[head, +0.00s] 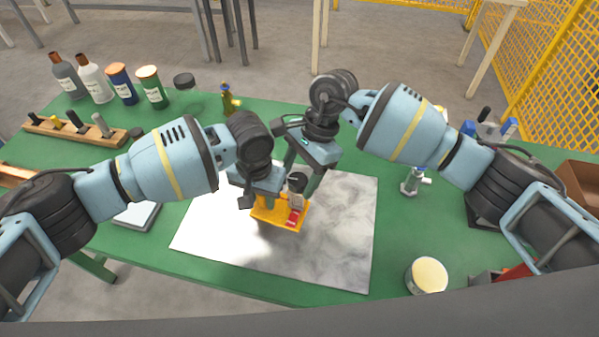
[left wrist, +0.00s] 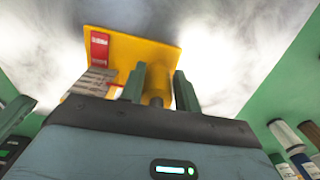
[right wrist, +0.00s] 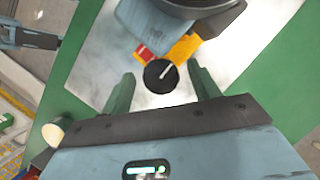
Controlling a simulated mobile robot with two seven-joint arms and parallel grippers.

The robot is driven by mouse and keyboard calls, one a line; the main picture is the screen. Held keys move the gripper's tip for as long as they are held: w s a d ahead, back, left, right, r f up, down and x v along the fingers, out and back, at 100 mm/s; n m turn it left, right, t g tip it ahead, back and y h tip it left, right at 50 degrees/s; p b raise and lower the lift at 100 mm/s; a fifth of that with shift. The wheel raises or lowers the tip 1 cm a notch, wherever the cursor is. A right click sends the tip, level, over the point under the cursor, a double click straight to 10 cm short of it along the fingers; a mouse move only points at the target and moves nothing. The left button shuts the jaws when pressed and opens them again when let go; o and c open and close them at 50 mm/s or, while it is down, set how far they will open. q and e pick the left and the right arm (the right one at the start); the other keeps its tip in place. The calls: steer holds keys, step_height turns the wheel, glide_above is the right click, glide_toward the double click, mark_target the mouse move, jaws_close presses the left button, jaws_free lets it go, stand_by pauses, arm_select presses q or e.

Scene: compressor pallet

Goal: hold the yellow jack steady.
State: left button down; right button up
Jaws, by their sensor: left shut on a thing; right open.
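A black round knob (right wrist: 160,76) with a pale line tops the jack. My right gripper (right wrist: 162,88) is open above the knob, a finger on either side. Whether it touches the knob cannot be told.
Several bottles and jars (head: 120,84) and a wooden peg rack (head: 75,128) stand at the left of the green table (head: 290,112). A round cream-lidded tin (head: 427,275) stands at the front right. A small grey-green fitting (head: 413,181) stands right of the mat. The mat's right side is clear.

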steer(key=shift+c, duration=0.3)
steer(key=c, duration=0.9)
steer(key=shift+m, duration=0.5)
steer(key=o, duration=1)
steer(key=shift+c, duration=0.2)
steer(key=v, duration=1.2)
steer(key=shift+s+d, duration=0.15)
